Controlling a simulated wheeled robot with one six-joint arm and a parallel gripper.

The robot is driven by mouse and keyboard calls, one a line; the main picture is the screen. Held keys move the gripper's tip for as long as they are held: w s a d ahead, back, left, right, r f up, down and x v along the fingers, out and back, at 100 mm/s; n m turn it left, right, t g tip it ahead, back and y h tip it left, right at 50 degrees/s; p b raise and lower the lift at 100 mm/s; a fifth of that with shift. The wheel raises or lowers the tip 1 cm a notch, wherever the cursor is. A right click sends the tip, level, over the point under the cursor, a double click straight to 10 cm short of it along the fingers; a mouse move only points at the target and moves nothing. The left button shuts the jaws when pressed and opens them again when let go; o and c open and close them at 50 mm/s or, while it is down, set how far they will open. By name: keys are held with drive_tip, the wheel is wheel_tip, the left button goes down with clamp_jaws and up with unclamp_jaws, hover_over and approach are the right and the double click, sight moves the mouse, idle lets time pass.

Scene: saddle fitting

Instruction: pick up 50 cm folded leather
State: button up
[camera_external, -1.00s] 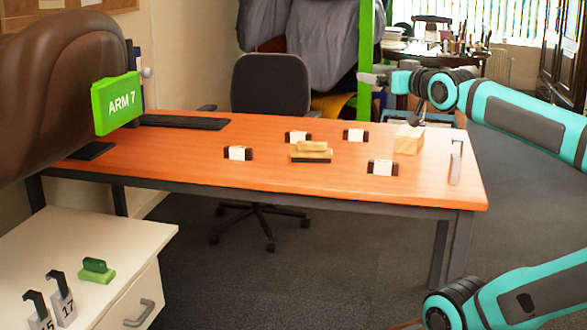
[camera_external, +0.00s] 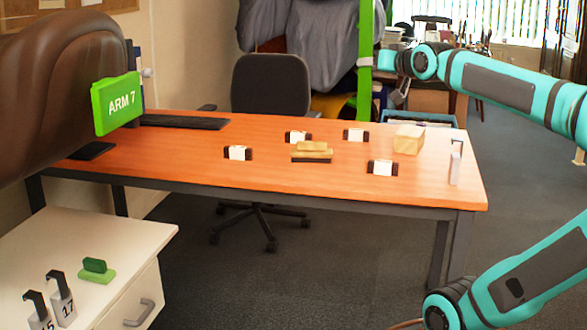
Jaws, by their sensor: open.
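Several small dark folded pieces with white labels lie on the orange-brown table (camera_external: 200,170): one at left (camera_external: 238,153), one at back middle (camera_external: 298,137), one at back right (camera_external: 356,135) and one at front right (camera_external: 383,168). They look like folded leather. The labels are too small to read, so I cannot tell which is 50 cm. My arm reaches in from the right, its wrist raised above and behind the table's back right. My gripper's fingers cannot be made out there. None of the labelled pieces is touched by the arm.
A tan block on a dark base (camera_external: 312,151) sits amid the pieces. A pale wooden block (camera_external: 408,139) and a grey-white upright tag (camera_external: 455,163) stand at the right. A brown saddle (camera_external: 60,90) with a green "ARM 7" sign (camera_external: 117,104) fills the upper left.

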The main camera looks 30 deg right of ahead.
drive_tip(key=w+d+f+m+g, duration=0.1)
drive_tip(key=w+d+m+g, duration=0.1)
drive_tip(key=w+d+m, duration=0.45)
drive_tip(key=w+d+f+m+g, duration=0.1)
drive_tip(key=w+d+m+g, duration=0.15)
drive_tip(key=w, duration=0.75)
drive_tip(key=w+d+f+m+g, duration=0.1)
drive_tip(key=w+d+m+g, duration=0.25)
drive_tip(key=w+d, duration=0.4)
drive_tip(key=w+d+f+m+g+y, duration=0.2)
drive_tip(key=w+d+f+m, duration=0.45)
drive_tip(key=w+d, duration=0.35)
drive_tip(key=w+d+f+m+g+y, duration=0.2)
drive_tip(key=w+d+f+m, duration=0.35)
drive_tip(key=d+f, duration=0.5)
approach(357, 130)
drive_tip(key=shift+n, duration=0.35)
drive_tip(key=x, duration=0.4)
drive_tip(key=shift+d+f, duration=0.2)
drive_tip(key=shift+f, duration=0.2)
drive_tip(key=shift+a+x, duration=0.15)
drive_tip(key=shift+x, duration=1.35)
drive_tip(key=shift+a+x, duration=0.15)
drive_tip(key=shift+x, duration=1.3)
drive_tip(key=shift+w+r, duration=0.1)
drive_tip(key=shift+c, duration=0.2)
clamp_jaws()
